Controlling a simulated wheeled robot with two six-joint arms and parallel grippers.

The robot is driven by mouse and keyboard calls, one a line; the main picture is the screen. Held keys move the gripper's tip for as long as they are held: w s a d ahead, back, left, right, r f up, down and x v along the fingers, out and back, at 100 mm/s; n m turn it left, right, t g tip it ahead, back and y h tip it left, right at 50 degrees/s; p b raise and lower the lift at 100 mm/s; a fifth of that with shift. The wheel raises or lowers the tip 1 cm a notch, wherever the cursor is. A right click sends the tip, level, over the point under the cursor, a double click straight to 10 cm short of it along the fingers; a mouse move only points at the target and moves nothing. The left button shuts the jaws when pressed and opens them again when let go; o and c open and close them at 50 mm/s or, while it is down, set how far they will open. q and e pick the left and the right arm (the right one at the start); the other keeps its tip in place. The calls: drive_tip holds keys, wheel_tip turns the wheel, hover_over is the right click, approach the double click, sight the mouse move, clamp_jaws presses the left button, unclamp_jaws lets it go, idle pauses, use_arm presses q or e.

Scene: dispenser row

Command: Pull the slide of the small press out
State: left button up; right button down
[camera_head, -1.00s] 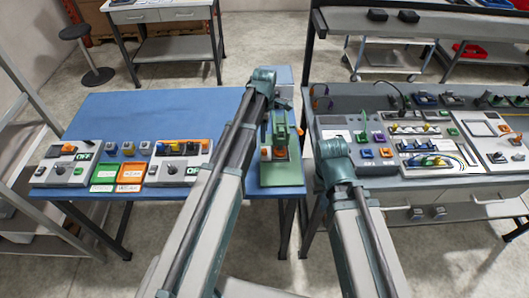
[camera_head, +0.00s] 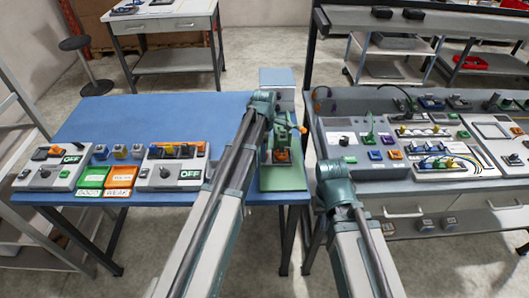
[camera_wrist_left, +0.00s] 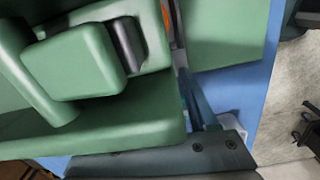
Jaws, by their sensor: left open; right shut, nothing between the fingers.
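The small press (camera_head: 283,175) is green and stands at the right end of the blue table, with orange parts (camera_head: 282,155) low on its front. My left arm reaches over it, and the left gripper (camera_head: 268,132) is close beside it, open, with its fingers mostly hidden. In the left wrist view, green press parts (camera_wrist_left: 75,62) fill the upper left, with a dark grey cylinder and a sliver of orange. I cannot tell whether a finger touches the slide. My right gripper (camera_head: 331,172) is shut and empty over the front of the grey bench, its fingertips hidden.
The blue table (camera_head: 150,115) is bare behind its front row of grey control boxes (camera_head: 175,166) and the green and orange bins (camera_head: 120,176). The grey bench (camera_head: 375,180) on the right carries several small devices. A gap of floor separates the two.

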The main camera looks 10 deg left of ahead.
use_arm(q)
clamp_jaws()
idle(1.3)
